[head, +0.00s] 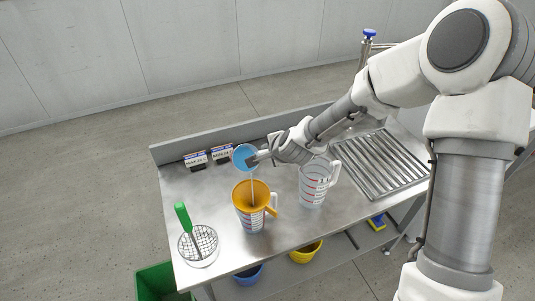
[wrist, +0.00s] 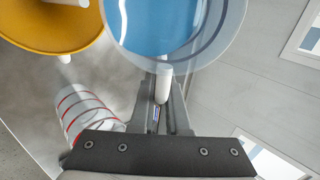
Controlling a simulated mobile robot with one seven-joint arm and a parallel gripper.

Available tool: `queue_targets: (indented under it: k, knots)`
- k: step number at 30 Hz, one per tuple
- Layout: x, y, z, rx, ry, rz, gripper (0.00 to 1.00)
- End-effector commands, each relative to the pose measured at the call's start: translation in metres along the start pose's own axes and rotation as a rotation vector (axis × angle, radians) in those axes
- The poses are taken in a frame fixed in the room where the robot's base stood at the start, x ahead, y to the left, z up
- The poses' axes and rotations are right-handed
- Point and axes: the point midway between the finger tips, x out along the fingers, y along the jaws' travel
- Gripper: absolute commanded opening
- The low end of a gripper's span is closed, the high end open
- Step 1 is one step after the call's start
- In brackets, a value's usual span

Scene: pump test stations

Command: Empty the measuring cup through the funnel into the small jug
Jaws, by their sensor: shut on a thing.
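My gripper (head: 259,158) is shut on the pale handle of the measuring cup (head: 243,157). The cup is round with a blue inside and is held tilted above the funnel; it fills the top of the wrist view (wrist: 170,22). A thin pale line, like a stream, runs from the cup down into the funnel. The orange funnel (head: 247,193) sits in the mouth of the small jug (head: 250,221), a clear jug with red marks and a white handle. In the wrist view the funnel (wrist: 45,28) is at the upper left. The level in the jug is unclear.
Another clear jug with red marks (head: 312,187) stands to the right, near a slatted drain area (head: 380,160). A green-handled tool (head: 184,217) stands on a round wire rack at the left. Two labelled blocks (head: 208,157) are at the back. Bins lie below the steel bench.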

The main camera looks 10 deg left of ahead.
Motion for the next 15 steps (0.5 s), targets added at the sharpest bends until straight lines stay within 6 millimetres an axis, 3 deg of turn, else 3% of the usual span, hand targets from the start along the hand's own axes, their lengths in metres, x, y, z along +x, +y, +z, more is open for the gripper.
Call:
queue_targets:
  k: [15]
  knots:
    - [0.0026,0.0019,-0.0009,-0.001,0.004,-0.086,0.00]
